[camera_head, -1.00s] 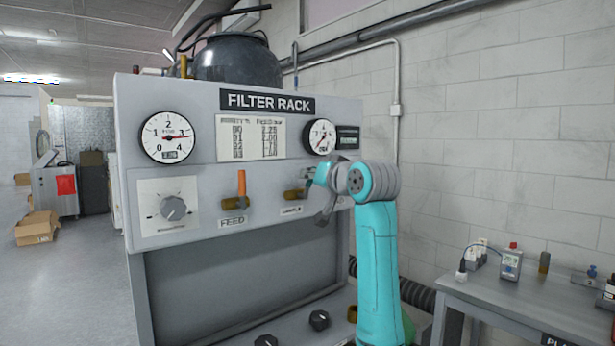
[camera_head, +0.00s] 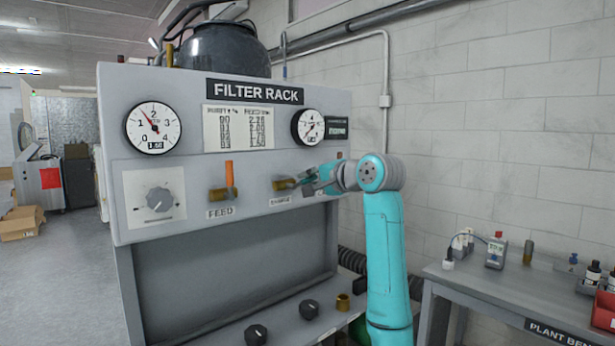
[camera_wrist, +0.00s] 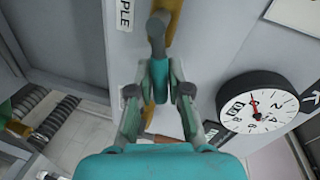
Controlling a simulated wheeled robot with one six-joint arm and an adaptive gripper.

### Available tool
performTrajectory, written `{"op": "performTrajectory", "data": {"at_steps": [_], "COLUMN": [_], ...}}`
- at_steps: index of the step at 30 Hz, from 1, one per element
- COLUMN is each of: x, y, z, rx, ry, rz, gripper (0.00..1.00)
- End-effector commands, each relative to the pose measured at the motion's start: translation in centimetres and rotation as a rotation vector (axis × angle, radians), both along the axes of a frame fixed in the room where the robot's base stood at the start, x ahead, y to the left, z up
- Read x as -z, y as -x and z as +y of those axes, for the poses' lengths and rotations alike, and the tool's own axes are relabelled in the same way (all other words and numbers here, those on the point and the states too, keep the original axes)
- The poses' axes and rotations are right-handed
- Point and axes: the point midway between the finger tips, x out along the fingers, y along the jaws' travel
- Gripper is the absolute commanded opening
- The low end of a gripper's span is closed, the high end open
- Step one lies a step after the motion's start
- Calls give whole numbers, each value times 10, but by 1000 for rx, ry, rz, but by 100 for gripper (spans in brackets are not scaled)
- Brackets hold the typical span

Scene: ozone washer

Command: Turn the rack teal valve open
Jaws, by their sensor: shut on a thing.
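My gripper (camera_head: 322,178) reaches in from the right and is shut on the handle. In the wrist view, the teal handle (camera_wrist: 160,73) stands between the two fingers of my gripper (camera_wrist: 158,92), joined to a grey stem at the brass body (camera_wrist: 172,20). The fingers partly hide the handle in the head view.
The FEED valve (camera_head: 222,193) has an upright orange handle. A large gauge (camera_head: 153,127) and a smaller gauge (camera_head: 308,127) are above, with a grey knob (camera_head: 159,199) at left. Black knobs (camera_head: 309,309) stick up from the lower shelf. A bench (camera_head: 500,289) stands at right.

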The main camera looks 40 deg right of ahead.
Motion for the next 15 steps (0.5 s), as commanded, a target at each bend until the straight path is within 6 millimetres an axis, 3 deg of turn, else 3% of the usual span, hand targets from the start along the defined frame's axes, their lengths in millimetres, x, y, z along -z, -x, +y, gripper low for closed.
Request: {"op": "performTrajectory", "data": {"at_steps": [15], "x": [12], "y": [0], "z": [-2], "rx": [1], "ry": [-230], "rz": [0], "gripper": [0]}}
